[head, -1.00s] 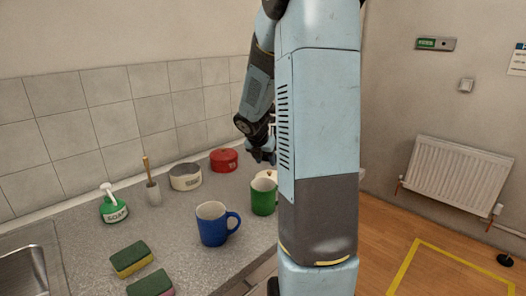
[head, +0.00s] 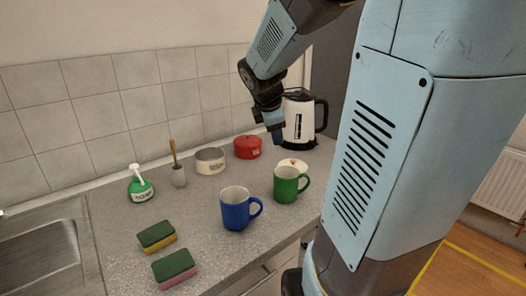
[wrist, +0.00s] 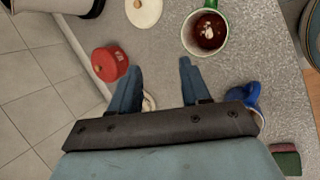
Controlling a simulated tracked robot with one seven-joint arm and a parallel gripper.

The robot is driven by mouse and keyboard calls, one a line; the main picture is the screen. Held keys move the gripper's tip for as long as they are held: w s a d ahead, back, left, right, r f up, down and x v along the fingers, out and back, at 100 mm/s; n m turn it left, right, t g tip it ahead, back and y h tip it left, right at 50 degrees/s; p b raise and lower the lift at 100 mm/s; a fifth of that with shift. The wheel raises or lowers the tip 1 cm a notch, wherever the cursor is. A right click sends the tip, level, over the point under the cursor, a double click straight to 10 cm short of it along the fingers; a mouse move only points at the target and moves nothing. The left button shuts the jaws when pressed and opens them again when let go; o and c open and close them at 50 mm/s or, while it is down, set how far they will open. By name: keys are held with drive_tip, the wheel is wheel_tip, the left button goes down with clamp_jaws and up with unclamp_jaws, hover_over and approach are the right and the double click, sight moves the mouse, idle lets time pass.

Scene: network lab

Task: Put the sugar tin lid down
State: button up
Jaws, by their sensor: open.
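The cream sugar tin lid (head: 292,165) with its small brown knob lies flat on the worktop behind the green mug. It also shows near the top of the wrist view (wrist: 143,14). The open cream tin (head: 210,161) stands by the back wall, left of the red tin; in the wrist view it is mostly hidden behind my left finger. My gripper (head: 277,133) hangs above the worktop, near the red tin and the lid. In the wrist view its fingers (wrist: 158,75) are apart with nothing between them, and the lid is clear of them.
A red lidded tin (head: 248,147) and a white kettle (head: 299,122) stand near the back. A green mug (head: 286,186) with dark liquid and a blue mug (head: 236,211) stand in front. Soap (head: 140,187), a brush (head: 178,174), sponges (head: 157,236) and a sink are left.

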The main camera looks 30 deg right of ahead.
drive_tip(key=s+a+r+m+y, duration=0.2)
drive_tip(key=s+a+m, duration=0.4)
drive_tip(key=s+m, duration=0.1)
drive_tip(key=s+a+r+m+t+y, duration=0.1)
drive_tip(key=s+a+r+m+y, duration=0.1)
drive_tip(key=s+a+m, duration=0.4)
drive_tip(key=s+m, duration=0.2)
drive_tip(key=s, duration=0.1)
drive_tip(key=shift+s+a+t, duration=0.2)
drive_tip(key=shift+a+t, duration=0.05)
drive_tip(key=shift+t, duration=0.05)
drive_tip(key=shift+o, duration=0.3)
